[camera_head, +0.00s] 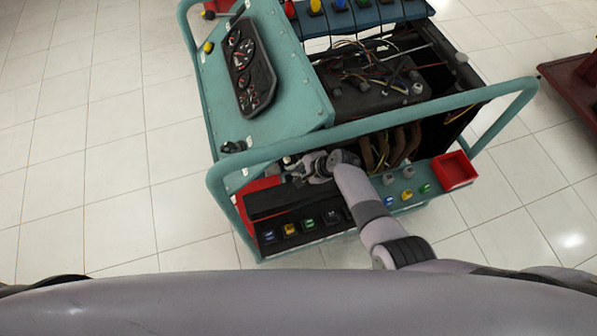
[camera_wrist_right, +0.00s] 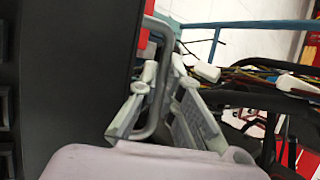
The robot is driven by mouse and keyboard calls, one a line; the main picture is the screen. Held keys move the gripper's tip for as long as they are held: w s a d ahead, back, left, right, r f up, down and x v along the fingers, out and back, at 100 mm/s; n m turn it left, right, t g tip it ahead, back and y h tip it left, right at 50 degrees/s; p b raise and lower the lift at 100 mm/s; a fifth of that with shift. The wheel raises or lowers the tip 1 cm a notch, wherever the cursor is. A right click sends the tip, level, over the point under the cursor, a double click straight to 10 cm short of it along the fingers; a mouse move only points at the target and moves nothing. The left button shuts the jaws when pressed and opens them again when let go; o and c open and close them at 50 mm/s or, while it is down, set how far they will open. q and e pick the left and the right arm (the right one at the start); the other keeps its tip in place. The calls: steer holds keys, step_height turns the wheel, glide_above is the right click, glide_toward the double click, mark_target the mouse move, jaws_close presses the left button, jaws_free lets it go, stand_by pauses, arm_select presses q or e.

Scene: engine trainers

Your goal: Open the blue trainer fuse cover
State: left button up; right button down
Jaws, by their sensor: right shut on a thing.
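The blue trainer (camera_head: 270,130) is a teal-framed engine stand with a gauge panel. A black cover (camera_head: 280,203) lies at its near left corner, beside a row of coloured switches. In the right wrist view a large black panel (camera_wrist_right: 85,80), which looks like this cover, fills the left side. A grey bent handle (camera_wrist_right: 158,95) stands at its edge. My right gripper (camera_head: 305,168) reaches under the teal rail at the cover's far side. In the wrist view its fingers (camera_wrist_right: 160,80) are shut on the handle. My left gripper is out of view.
A red tray (camera_head: 455,170) sits to the right. Tiled floor at left (camera_head: 100,150) is clear. A dark red stand (camera_head: 575,85) is at the right edge.

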steer(key=shift+a+f, duration=0.15)
steer(key=shift+f, duration=0.15)
steer(key=c, duration=2.2)
jaws_free()
steer(key=shift+o, duration=1)
steer(key=shift+w+a+f, duration=0.1)
steer(key=shift+f, duration=0.2)
steer(key=shift+d+r, duration=0.15)
steer(key=shift+d, duration=0.1)
steer(key=shift+s+d+r, duration=0.2)
steer(key=shift+d+r, duration=0.1)
steer(key=shift+r, duration=0.2)
steer(key=v, duration=0.6)
steer(key=w+v, duration=0.1)
steer(key=v, duration=0.3)
steer(key=shift+w+a+r, duration=0.1)
steer(key=shift+a+r, duration=0.05)
steer(key=shift+r, duration=0.2)
steer(key=shift+s+d+r, duration=0.25)
steer(key=shift+r, duration=0.3)
